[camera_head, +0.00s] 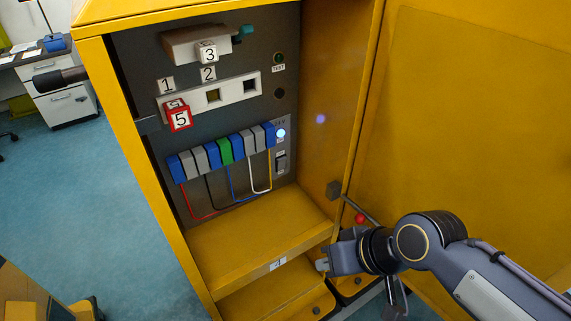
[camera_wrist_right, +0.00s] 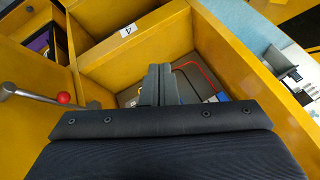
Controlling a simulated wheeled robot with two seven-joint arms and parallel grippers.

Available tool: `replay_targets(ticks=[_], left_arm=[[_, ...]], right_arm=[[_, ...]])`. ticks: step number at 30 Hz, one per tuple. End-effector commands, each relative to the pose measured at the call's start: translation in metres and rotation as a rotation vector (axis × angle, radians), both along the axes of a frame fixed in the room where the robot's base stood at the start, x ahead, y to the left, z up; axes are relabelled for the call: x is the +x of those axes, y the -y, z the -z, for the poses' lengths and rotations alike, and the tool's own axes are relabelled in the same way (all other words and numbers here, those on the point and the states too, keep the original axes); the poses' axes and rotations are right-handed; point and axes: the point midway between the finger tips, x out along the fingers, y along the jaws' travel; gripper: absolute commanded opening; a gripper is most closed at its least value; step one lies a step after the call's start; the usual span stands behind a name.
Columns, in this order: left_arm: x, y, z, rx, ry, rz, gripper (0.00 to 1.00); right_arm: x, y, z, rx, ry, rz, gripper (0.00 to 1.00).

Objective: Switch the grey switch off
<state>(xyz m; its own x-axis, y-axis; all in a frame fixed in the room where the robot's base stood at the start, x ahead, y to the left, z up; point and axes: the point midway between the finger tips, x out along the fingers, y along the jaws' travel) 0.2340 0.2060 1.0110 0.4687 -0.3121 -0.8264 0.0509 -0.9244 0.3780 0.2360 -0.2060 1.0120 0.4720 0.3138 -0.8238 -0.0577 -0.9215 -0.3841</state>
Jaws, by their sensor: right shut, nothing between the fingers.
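The grey switch (camera_head: 281,162) sits in a light plate on the dark back panel of the yellow cabinet, below a lit white lamp (camera_head: 281,133). It is small, and I cannot tell its position. My right gripper (camera_head: 322,265) is shut and empty, in front of the cabinet's lower shelf, below the switch and to its right. In the right wrist view the shut fingers (camera_wrist_right: 160,72) point into the yellow compartment, and the switch cannot be made out there. My left gripper does not show.
A lever with a red ball (camera_head: 360,219) sticks out by the cabinet's right edge, close to my right arm. Coloured blocks (camera_head: 224,151) with looping wires are left of the switch. Numbered cubes (camera_head: 180,118) sit above. The open yellow door (camera_head: 460,110) stands at right.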

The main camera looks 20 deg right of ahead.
Motion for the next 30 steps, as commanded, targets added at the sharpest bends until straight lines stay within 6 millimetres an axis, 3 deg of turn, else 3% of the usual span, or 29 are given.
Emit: replay_targets(ticks=[2,5,12,15,18,22,30], left_arm=[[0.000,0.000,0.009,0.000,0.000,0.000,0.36],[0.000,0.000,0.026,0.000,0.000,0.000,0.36],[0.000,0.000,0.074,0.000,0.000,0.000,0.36],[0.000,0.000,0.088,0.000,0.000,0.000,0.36],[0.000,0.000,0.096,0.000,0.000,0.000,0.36],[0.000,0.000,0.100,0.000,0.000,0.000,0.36],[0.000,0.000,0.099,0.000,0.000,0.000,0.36]], right_arm=[[0.013,0.002,0.003,0.031,-0.001,0.043,0.00],[0.050,0.010,0.006,0.115,0.003,0.162,0.00],[0.187,0.059,0.034,0.417,0.024,0.635,0.00],[0.234,0.084,0.055,0.520,0.036,0.811,0.00],[0.265,0.105,0.071,0.592,0.050,0.940,0.00],[0.284,0.119,0.083,0.641,0.060,1.027,0.00],[0.287,0.121,0.082,0.650,0.063,1.042,0.00]])
